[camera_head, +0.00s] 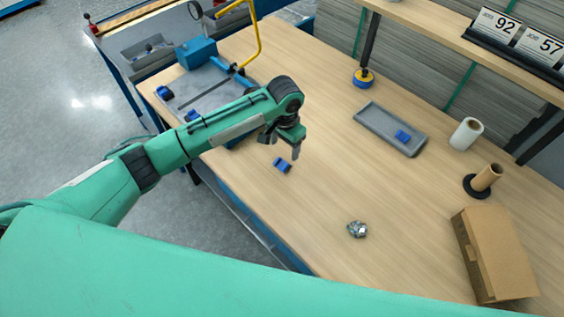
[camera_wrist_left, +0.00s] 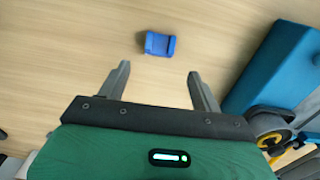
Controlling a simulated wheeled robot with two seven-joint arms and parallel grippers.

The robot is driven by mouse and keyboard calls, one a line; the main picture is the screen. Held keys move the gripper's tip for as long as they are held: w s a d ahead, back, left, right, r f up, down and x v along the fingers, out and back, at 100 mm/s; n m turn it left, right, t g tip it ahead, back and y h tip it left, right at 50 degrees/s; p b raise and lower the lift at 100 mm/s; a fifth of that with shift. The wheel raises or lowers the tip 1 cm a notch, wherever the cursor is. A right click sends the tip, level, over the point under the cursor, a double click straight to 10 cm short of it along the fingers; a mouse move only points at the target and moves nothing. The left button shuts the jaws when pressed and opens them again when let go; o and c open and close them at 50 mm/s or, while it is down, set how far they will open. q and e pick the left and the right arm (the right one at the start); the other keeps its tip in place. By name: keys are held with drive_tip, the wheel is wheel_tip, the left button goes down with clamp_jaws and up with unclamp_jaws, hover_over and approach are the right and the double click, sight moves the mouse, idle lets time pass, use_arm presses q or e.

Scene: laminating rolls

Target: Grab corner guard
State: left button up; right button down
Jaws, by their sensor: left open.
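A small blue corner guard (camera_head: 282,165) lies on the wooden table just below my left gripper in the head view. In the left wrist view the same corner guard (camera_wrist_left: 159,44) lies ahead of the fingertips, roughly centred between them and apart from both. My left gripper (camera_head: 297,150) is open and empty above the table; its two spread fingers show in the left wrist view (camera_wrist_left: 158,72). Another blue corner guard (camera_head: 403,136) lies in the grey tray (camera_head: 376,124). More blue pieces (camera_head: 164,92) sit at the machine on the left. My right gripper is not in view.
A crumpled silvery object (camera_head: 357,229) lies on the table. A cardboard box (camera_head: 495,256), a brown core on a black base (camera_head: 486,179) and a white roll (camera_head: 466,133) stand at the right. A blue machine part (camera_wrist_left: 280,68) is close on the right in the wrist view. The table's middle is clear.

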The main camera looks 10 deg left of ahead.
sight(283, 163)
use_arm(q)
drive_tip(key=shift+s+f+p, duration=0.15)
drive_tip(key=shift+f+p, duration=0.2)
drive_tip(key=shift+f, duration=0.25)
drive_tip(key=f, duration=0.2)
drive_tip(key=f+p, duration=0.1)
drive_tip(key=shift+s+a+f, duration=0.15)
drive_tip(key=shift+s+f, duration=0.15)
drive_tip(key=shift+f, duration=0.35)
drive_tip(key=c, duration=1)
